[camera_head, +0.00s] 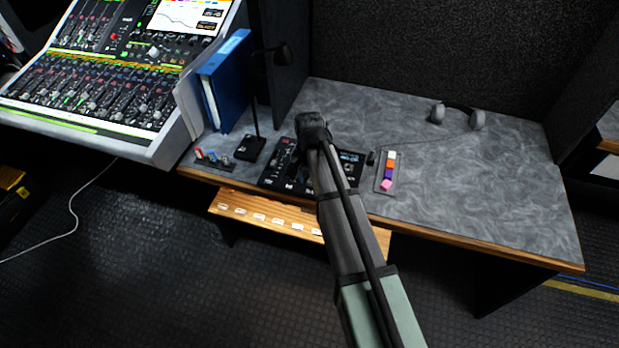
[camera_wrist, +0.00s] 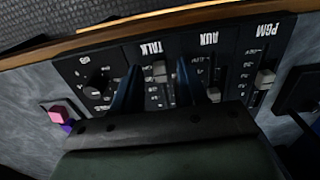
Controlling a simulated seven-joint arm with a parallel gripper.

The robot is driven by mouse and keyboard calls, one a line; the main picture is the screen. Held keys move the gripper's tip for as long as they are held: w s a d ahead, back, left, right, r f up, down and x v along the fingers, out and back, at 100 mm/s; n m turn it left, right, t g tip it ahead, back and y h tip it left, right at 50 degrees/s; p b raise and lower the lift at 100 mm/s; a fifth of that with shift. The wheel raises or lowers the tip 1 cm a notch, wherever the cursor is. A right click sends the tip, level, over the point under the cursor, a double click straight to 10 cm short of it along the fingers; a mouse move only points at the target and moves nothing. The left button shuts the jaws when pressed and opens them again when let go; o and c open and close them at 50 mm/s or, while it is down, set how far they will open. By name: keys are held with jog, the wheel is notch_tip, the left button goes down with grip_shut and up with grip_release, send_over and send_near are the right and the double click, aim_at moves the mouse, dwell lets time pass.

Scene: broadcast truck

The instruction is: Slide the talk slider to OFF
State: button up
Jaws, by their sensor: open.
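A black control panel (camera_head: 275,177) lies on the grey desk, partly covered by my arm in the head view. In the wrist view the panel (camera_wrist: 228,52) appears upside down, with columns labelled PGM, AUX and TALK. The TALK slider's grey cap (camera_wrist: 160,72) is near the label end of its slot. My gripper (camera_wrist: 157,75) is open, with one dark blue finger on each side of the TALK cap. I cannot tell whether a finger touches it. In the head view the fingertips are hidden behind the wrist.
The AUX slider cap (camera_wrist: 213,94) and PGM slider cap (camera_wrist: 265,78) are close on the right. A round knob (camera_wrist: 97,82) is on the left. A strip of coloured blocks (camera_head: 389,172), a gooseneck microphone (camera_head: 250,149) and headphones (camera_head: 458,114) are on the desk.

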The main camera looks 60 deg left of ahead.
aim_at(310, 182)
notch_tip(310, 182, up, 13)
jog(key=shift+r, duration=0.2)
dwell(0.4)
dwell(0.5)
